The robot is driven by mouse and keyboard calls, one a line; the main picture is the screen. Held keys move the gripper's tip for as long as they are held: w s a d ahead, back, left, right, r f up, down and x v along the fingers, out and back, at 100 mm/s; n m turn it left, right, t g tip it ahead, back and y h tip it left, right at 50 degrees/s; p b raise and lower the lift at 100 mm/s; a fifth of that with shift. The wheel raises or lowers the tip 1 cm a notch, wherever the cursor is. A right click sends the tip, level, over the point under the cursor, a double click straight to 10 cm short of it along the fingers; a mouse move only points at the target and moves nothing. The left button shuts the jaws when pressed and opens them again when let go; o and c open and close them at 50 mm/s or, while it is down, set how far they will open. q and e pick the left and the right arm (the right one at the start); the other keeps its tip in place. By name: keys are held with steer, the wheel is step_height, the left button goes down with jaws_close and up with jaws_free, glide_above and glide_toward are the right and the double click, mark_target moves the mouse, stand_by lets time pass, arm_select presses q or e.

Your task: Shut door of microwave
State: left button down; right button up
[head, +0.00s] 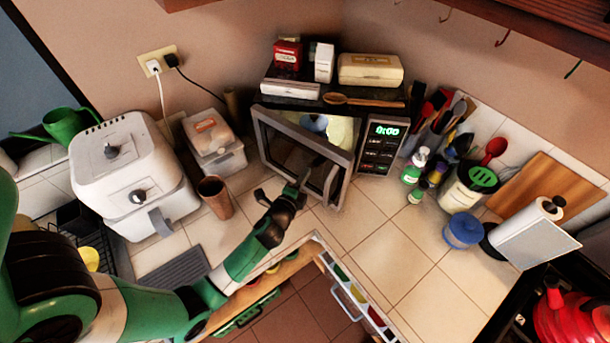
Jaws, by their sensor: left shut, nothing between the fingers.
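The microwave (381,146) stands in the corner of the tiled counter, its control panel lit with a green 0:00. Its door (272,140) is ajar, with the free right edge standing out from the body toward me. The lit inside shows above the door's top edge. A vertical handle (331,183) is near that free edge. My left gripper (290,192) is shut and empty, in front of the door's lower part and just left of the handle. Whether it touches the door I cannot tell. My right gripper is not in view.
Left of the microwave are a brown cup (215,197), a lidded container (213,145) and a white air fryer (130,175). Bottles (415,166) and utensils stand to the right. Boxes and a wooden spoon (362,102) lie on top. The counter front right is clear.

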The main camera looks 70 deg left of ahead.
mark_target(311, 166)
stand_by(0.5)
arm_select(q)
steer(key=shift+r+b+x, duration=0.15)
steer(key=shift+r+x, duration=0.05)
steer(key=shift+x, duration=0.75)
steer(key=shift+r+b+x, duration=0.1)
steer(key=shift+r+x, duration=0.05)
steer(key=shift+x, duration=0.8)
steer(key=shift+r+b+x, duration=0.15)
steer(key=shift+r+x, duration=0.05)
steer(key=shift+x, duration=0.8)
steer(key=shift+r+b+x, duration=0.6)
steer(key=shift+b+x, duration=0.55)
steer(key=shift+x, duration=1.95)
steer(key=p+v, duration=0.1)
steer(key=v, duration=0.1)
steer(key=f+p+v, duration=0.1)
steer(key=v, duration=0.2)
steer(key=p+v, duration=0.1)
steer(key=v, duration=0.1)
steer(key=shift+s+d+f, duration=0.2)
steer(key=shift+s+d, duration=0.15)
steer(key=shift+s, duration=0.05)
steer(key=shift+w, duration=0.1)
